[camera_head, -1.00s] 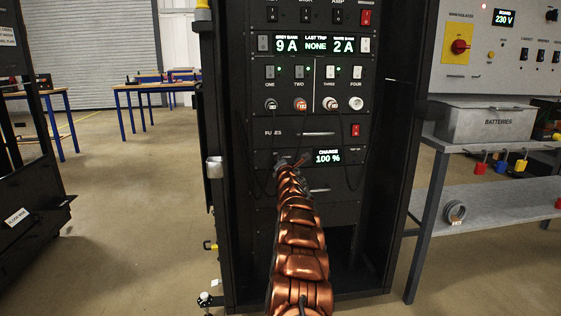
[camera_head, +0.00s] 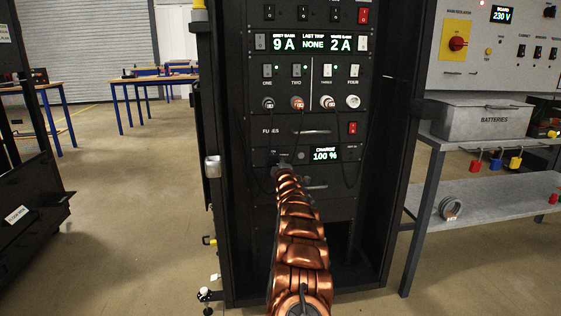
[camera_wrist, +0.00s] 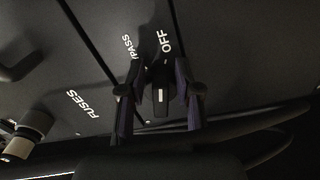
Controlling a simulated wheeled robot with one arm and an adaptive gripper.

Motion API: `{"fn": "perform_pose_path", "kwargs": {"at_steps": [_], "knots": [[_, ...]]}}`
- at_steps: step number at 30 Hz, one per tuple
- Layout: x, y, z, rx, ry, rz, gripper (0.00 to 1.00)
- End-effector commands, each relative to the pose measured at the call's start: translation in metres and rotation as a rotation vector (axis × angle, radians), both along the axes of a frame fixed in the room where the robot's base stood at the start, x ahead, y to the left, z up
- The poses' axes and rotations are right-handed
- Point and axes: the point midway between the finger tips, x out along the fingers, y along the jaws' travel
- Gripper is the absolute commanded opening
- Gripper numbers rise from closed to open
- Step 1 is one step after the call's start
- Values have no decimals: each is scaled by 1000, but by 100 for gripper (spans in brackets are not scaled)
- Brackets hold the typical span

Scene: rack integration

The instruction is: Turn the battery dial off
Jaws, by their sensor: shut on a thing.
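The battery dial (camera_wrist: 160,92) is a dark knob with a short white mark, on the black rack panel in the wrist view. The white mark is toward the lower part of the knob in the picture. The label OFF (camera_wrist: 166,42) is just above it, and a partly hidden label ending in PASS (camera_wrist: 126,45) is to its upper left. My gripper (camera_wrist: 160,98) has a finger on each side of the dial and is shut on it. In the head view my gripper (camera_head: 284,168) meets the panel left of the CHARGE 100 % display (camera_head: 324,154); the dial is hidden there.
The FUSES drawer (camera_head: 315,131), with a handle and a red switch (camera_head: 352,128), is just above. Several cables hang from the plugs over the panel beside my arm. A bench with a BATTERIES box (camera_head: 487,121) stands to the right. Open floor lies to the left.

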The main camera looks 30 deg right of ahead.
Motion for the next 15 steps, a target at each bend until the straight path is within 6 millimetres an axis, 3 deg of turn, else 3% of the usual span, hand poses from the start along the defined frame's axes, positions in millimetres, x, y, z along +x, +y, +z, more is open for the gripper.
{"fn": "perform_pose_path", "kwargs": {"at_steps": [15], "knots": [[4,8,-4,232,-96,8,0]]}}
